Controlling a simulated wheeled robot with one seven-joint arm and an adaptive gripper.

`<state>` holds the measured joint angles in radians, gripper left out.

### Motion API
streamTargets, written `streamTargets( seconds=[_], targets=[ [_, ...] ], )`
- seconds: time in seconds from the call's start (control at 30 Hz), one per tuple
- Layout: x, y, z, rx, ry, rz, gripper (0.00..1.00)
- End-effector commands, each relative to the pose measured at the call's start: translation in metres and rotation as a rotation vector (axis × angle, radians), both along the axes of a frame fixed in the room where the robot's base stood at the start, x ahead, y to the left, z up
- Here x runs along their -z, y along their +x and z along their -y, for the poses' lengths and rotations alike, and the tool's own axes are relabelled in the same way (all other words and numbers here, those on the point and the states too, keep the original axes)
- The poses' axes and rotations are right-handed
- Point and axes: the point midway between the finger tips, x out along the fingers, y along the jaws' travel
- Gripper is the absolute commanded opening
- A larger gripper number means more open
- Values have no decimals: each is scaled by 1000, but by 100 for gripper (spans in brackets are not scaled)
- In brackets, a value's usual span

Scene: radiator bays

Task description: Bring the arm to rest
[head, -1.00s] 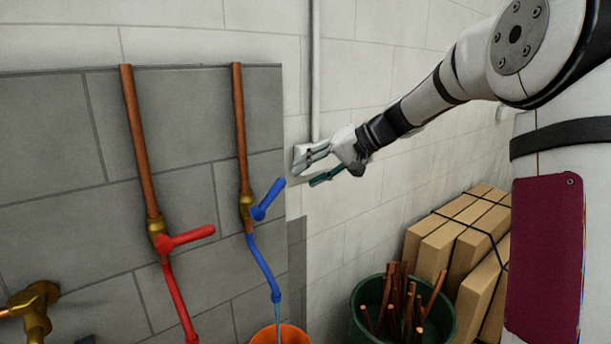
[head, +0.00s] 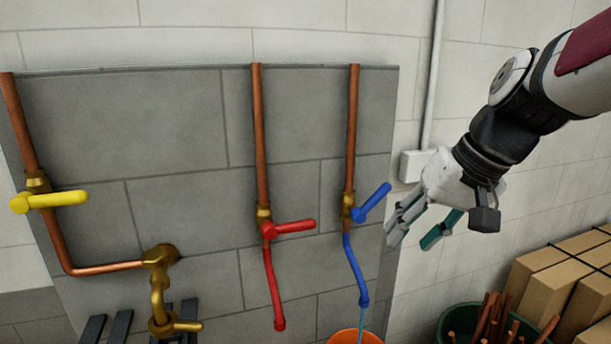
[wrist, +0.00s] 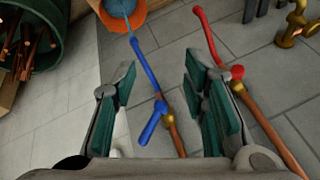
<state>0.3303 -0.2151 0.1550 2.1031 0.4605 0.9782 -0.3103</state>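My gripper (head: 424,236) is open and empty, to the right of the blue-handled valve (head: 367,206) in the head view. A gap shows between its fingers and the blue lever. In the wrist view my gripper (wrist: 164,105) has its two teal-padded fingers well apart. The blue valve (wrist: 152,122) and its blue hose (wrist: 147,62) show beyond and between them. The blue lever is tilted up to the right in the head view. Water runs from the blue hose into an orange bucket (head: 352,337).
A red-handled valve (head: 290,228) and a yellow-handled valve (head: 50,199) sit on copper pipes on the grey panel. A brass tap (head: 160,290) is at lower left. A green bin (head: 455,322) of copper offcuts and strapped cardboard boxes (head: 555,280) stand at lower right.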

Motion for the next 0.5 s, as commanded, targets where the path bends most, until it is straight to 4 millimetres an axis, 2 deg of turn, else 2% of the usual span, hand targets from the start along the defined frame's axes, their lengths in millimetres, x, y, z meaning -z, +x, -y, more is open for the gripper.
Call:
streamTargets(
  seconds=[0.03,0.2,0.33,0.5],
  targets=[
    [0,-22,-3,-7,-44,6,40],
    [10,-87,2,-6,-171,24,40],
    [21,-126,11,-5,-245,52,40],
    [33,-156,21,-2,-300,82,40]
  ],
)
